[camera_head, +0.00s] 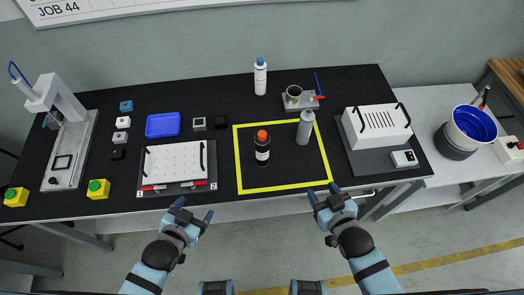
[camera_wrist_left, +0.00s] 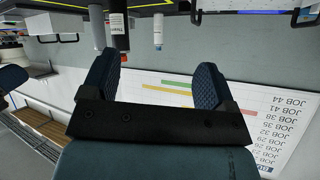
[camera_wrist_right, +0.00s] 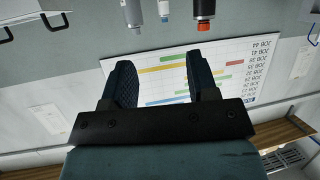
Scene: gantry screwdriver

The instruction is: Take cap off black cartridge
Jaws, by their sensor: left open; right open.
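The black cartridge (camera_head: 262,154) stands upright inside the yellow taped square on the black table. It has a white label and an orange-red cap (camera_head: 262,136) on top. In the right wrist view the cap (camera_wrist_right: 204,24) shows at the upper edge. A grey cartridge (camera_head: 305,127) stands to its right in the same square. My left gripper (camera_head: 194,213) is open and empty at the table's front edge, left of and nearer than the black cartridge. My right gripper (camera_head: 323,194) is open and empty at the front edge, to its right.
A white bottle (camera_head: 260,78) and a fixture with a cup (camera_head: 294,93) stand behind. A white perforated plate (camera_head: 173,163) lies left, a white box with handles (camera_head: 377,125) right. A blue tray (camera_head: 163,125) sits further left. The square's front is free.

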